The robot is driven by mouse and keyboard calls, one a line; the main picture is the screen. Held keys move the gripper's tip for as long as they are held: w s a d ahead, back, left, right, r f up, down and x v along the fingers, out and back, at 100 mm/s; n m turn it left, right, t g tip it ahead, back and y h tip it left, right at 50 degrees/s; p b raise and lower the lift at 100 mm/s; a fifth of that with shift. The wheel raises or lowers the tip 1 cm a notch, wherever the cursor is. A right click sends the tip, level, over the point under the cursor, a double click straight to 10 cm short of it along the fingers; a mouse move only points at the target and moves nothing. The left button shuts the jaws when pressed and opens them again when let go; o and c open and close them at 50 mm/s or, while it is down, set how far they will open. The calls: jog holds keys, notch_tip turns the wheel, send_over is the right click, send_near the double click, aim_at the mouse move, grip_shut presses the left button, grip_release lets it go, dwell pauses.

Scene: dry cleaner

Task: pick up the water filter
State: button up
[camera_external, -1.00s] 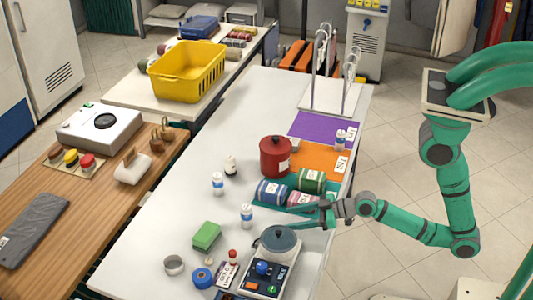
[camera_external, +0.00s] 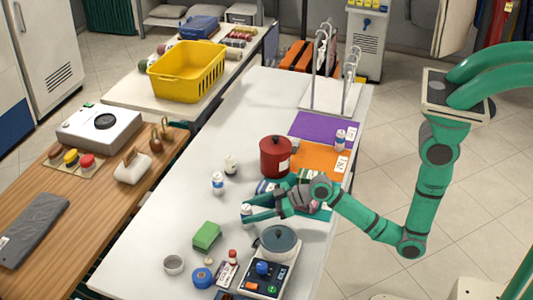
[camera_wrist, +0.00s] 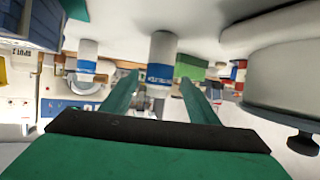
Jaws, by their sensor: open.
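Several small white cylinders with blue bands stand on the white table; which one is the water filter I cannot tell for certain. One white-and-blue cylinder (camera_external: 246,211) stands at my gripper's fingertips (camera_external: 248,213). In the wrist view this cylinder (camera_wrist: 162,55) appears upside down, in line with the gap between my open green fingers (camera_wrist: 160,82). It seems at or just beyond the tips, and contact is not visible. A second such cylinder (camera_external: 218,181) stands farther back, and it also shows at left in the wrist view (camera_wrist: 87,60).
A green block (camera_external: 206,235) lies to the left. Striped rolls, partly hidden by my arm, and a red canister (camera_external: 275,157) stand behind. The table's left middle is clear.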

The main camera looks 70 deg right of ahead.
jog(key=shift+x, duration=2.85)
jog(key=shift+c, duration=0.6)
jog(key=c, duration=1.1)
